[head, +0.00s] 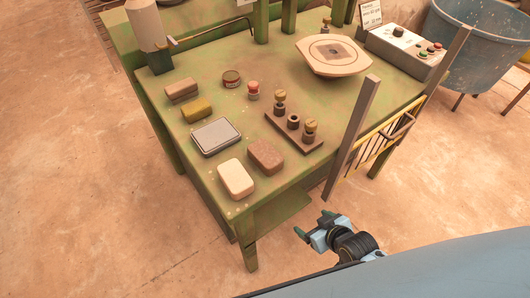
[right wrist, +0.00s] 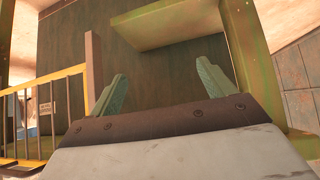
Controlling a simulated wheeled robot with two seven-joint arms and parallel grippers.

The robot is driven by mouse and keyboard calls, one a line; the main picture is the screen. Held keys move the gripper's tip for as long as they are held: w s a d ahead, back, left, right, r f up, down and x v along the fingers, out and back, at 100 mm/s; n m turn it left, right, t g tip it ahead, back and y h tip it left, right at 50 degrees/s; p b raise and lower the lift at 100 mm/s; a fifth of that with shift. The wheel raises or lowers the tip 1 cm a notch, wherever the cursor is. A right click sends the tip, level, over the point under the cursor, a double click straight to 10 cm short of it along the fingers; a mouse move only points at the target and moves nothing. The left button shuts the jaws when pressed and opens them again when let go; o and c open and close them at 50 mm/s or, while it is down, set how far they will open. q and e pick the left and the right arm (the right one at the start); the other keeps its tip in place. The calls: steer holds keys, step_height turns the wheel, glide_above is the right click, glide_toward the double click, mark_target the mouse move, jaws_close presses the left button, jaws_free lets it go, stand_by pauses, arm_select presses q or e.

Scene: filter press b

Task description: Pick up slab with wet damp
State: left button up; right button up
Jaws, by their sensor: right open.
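Two rounded slabs lie flat near the front corner of the green table (head: 203,190). One is a pale cream slab (head: 235,178). The other is a darker brown slab (head: 266,156) with a speckled face, just right of it. I cannot tell for sure from the picture which one is damp. My right gripper (head: 311,222) is open and empty, out beyond the table's front edge and apart from both slabs. In the right wrist view its green fingers (right wrist: 162,70) stand wide apart, facing the table's dark underside area. My left gripper is not in view.
A grey-topped tray (head: 216,137), a yellow sponge (head: 197,109) and a brown block (head: 181,89) lie behind the slabs. A rack with knobbed pegs (head: 292,131) stands to their right. A post (head: 351,138) and yellow barred guard (head: 378,143) rise at the front right edge.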

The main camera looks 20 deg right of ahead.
steer(key=w+a+r+t+y, duration=0.1)
steer(key=w+r, duration=0.1)
steer(key=r, duration=0.4)
steer(key=w+a+r+t+y, duration=0.1)
steer(key=w+a+r, duration=0.1)
steer(key=r, duration=0.4)
steer(key=n+t+y, duration=0.1)
steer(key=t, duration=0.1)
glide_toward(271, 158)
steer(key=x, duration=0.6)
steer(key=shift+w+d, duration=0.15)
steer(key=shift+w, duration=0.15)
steer(key=shift+w+f, duration=0.2)
steer(key=shift+w, duration=0.25)
steer(key=b+x, duration=0.1)
steer(key=x, duration=0.3)
steer(key=shift+a+f+b, duration=0.2)
steer(key=shift+a+b, duration=0.15)
steer(key=shift+a, duration=0.1)
steer(key=shift+w+a+f, duration=0.1)
steer(key=shift+w, duration=0.2)
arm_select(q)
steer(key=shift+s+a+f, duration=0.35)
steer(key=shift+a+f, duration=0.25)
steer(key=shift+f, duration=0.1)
